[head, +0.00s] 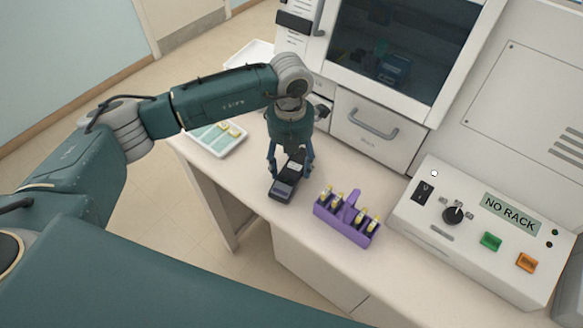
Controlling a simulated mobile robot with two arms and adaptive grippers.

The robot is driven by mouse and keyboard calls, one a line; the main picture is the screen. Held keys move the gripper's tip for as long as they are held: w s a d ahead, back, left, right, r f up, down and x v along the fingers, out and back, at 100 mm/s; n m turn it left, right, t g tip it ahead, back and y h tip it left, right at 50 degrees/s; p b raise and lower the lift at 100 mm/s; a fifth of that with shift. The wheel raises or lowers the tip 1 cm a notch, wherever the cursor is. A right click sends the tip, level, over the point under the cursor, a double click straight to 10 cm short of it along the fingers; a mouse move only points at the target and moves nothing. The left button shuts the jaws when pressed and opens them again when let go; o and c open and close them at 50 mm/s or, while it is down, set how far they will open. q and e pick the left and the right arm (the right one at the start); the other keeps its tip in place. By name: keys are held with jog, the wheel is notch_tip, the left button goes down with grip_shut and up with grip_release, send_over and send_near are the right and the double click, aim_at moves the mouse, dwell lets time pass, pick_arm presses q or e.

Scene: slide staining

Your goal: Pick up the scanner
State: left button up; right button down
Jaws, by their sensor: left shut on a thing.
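The scanner (283,190) is a small dark handheld device with a grey-blue screen at its near end. It is on or just above the pale bench top; I cannot tell if it touches. My left gripper (291,169) points down over it, with a finger on each side, and is shut on it. The fingers and wrist hide part of its far end. My right gripper is not in view.
A purple rack (345,222) with several yellow-capped vials stands just right of the scanner. A pale tray (217,140) with yellowish pieces lies at left. A control box (480,230) reading "NO RACK" and a cabinet drawer (372,132) bound the bench.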

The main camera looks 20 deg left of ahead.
pick_arm(q)
notch_tip(320, 180, up, 10)
jog(key=b, duration=0.4)
notch_tip(320, 180, up, 10)
jog(key=b, duration=0.2)
send_over(291, 165)
jog(key=s+d+f+b, duration=0.1)
jog(key=s+d+f, duration=0.1)
jog(key=d, duration=0.9)
jog(key=s+d+f+b, duration=0.1)
jog(key=s+d, duration=0.3)
jog(key=d, duration=0.7)
jog(key=shift+f, duration=0.75)
jog(key=shift+a, duration=0.1)
notch_tip(291, 165, up, 3)
jog(key=shift+p, duration=0.45)
